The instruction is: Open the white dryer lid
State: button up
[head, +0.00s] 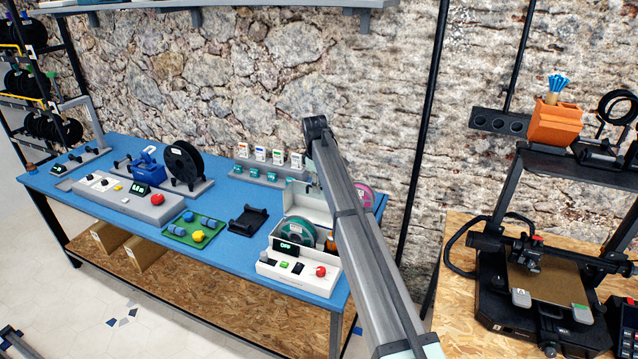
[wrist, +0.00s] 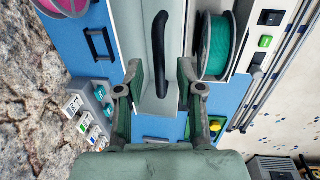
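The white dryer (head: 298,268) stands at the right end of the blue table, with a green spool (head: 299,231) inside. Its white lid (head: 306,204) stands raised at the back of the box, and the spool is exposed. In the wrist view the lid (wrist: 128,22) fills the middle, with a black handle (wrist: 160,55) along it and the green spool (wrist: 217,46) to its right. My gripper (wrist: 162,75) is open, its fingers apart on either side of the handle with gaps. Whether they touch the lid is unclear. My arm hides most of the gripper in the head view.
A black holder (head: 248,220) and a green tray (head: 186,236) lie left of the dryer. A 3D printer (head: 535,280) stands on the right bench.

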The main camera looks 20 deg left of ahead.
jog(key=shift+c, duration=0.3)
grip_shut()
